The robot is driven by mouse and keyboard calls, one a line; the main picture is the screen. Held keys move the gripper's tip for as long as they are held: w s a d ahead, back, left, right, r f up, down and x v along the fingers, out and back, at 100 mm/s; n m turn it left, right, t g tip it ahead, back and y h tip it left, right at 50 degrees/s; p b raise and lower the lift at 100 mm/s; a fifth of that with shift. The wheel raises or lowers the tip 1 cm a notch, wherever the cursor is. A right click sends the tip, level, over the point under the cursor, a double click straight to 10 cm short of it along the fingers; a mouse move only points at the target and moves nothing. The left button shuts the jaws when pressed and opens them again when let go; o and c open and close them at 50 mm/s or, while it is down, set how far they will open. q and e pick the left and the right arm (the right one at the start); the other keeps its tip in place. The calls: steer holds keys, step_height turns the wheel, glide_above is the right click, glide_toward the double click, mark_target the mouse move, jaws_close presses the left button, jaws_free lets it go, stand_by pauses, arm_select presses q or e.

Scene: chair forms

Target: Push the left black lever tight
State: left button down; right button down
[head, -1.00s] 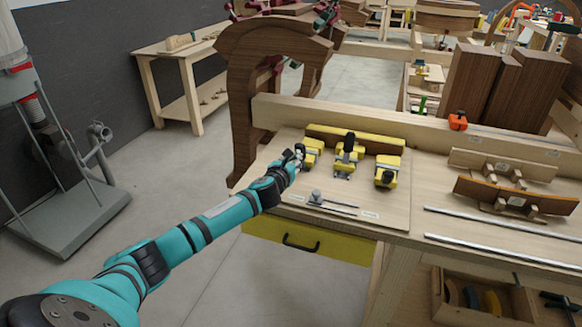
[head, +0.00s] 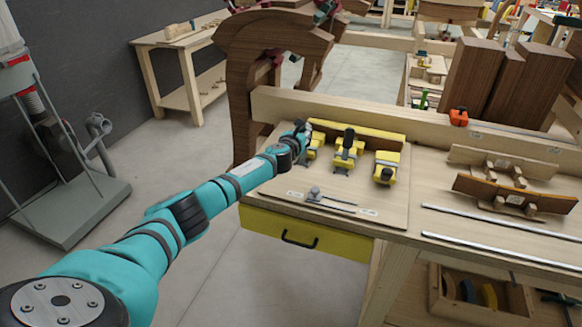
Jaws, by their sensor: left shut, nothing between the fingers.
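Several yellow clamps stand in a row on a light wooden board (head: 395,205) on the workbench. The left clamp (head: 315,141) is partly covered by my left gripper (head: 301,129). Its black lever cannot be told apart from the dark gripper. My left gripper is shut, with nothing held, at the upper left side of this clamp; whether it touches the lever is not clear. The middle clamp (head: 346,155) has its black lever (head: 349,137) upright. The right clamp (head: 386,167) shows a dark part low at its front. My right gripper is not in view.
A dark board with a yellow edge (head: 368,143) lies behind the clamps. A small grey tool (head: 315,193) and a thin rod lie in front. A tall brown wooden form (head: 243,90) rises close behind my left arm. A yellow drawer (head: 345,243) is below.

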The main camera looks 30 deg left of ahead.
arm_select(q)
steer(key=shift+w+a+f, duration=0.1)
steer(key=shift+w+a, duration=0.05)
steer(key=shift+w, duration=0.4)
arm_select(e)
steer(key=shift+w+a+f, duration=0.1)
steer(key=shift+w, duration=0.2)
